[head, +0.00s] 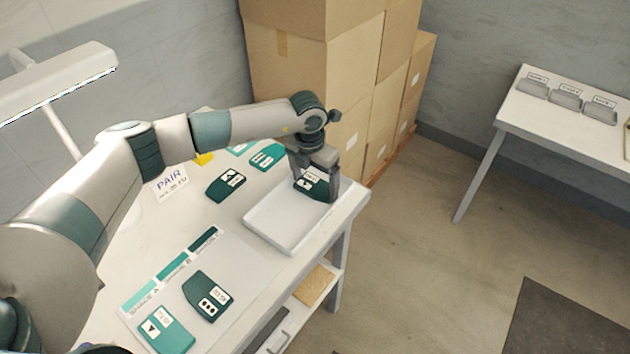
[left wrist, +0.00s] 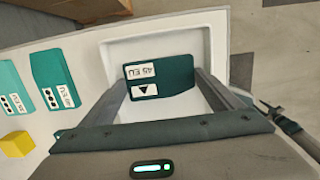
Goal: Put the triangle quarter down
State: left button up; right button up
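A dark green triangle quarter (left wrist: 160,77), labelled 45 EU with a black triangle, is between the fingers of my left gripper (left wrist: 160,75). The fingertips meet its two side edges. In the head view my left gripper (head: 314,184) points down over the white tray (head: 270,224), and the quarter (head: 309,185) shows between its fingers at the tray's far end. I cannot tell whether the quarter touches the tray floor. Another, lighter green piece with a triangle (head: 165,331) lies at the table's near end. My right gripper is not in view.
More green pieces lie on the table: one with diamonds (head: 226,184), one behind it (head: 267,157), one with dots (head: 208,296). A shade strip (head: 172,268), a PAIR sign (head: 171,183) and a yellow block (head: 203,158) are there too. Stacked boxes (head: 310,90) stand behind.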

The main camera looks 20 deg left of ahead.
aim_at(313, 189)
pick_arm(q)
jog(key=shift+o, duration=0.6)
jog(key=shift+r, duration=0.1)
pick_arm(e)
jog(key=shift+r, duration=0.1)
pick_arm(q)
jog(key=shift+r+p, duration=0.15)
jog(key=shift+p, duration=0.15)
jog(key=shift+r+b, duration=0.1)
jog(key=shift+b, duration=0.2)
jog(key=r+b, duration=0.1)
jog(key=r, duration=0.1)
jog(key=r+b, duration=0.1)
jog(key=r, duration=0.1)
jog(key=r+b, duration=0.1)
jog(key=r, duration=0.1)
jog(key=shift+s+a+r, duration=0.15)
jog(key=shift+s+r, duration=0.25)
jog(key=shift+s+a+r+b, duration=0.15)
jog(key=shift+r+b, duration=0.15)
jog(key=shift+r, duration=0.9)
jog(key=shift+s+d+r+b, duration=0.15)
jog(key=shift+r+b, duration=0.1)
jog(key=shift+r, duration=0.95)
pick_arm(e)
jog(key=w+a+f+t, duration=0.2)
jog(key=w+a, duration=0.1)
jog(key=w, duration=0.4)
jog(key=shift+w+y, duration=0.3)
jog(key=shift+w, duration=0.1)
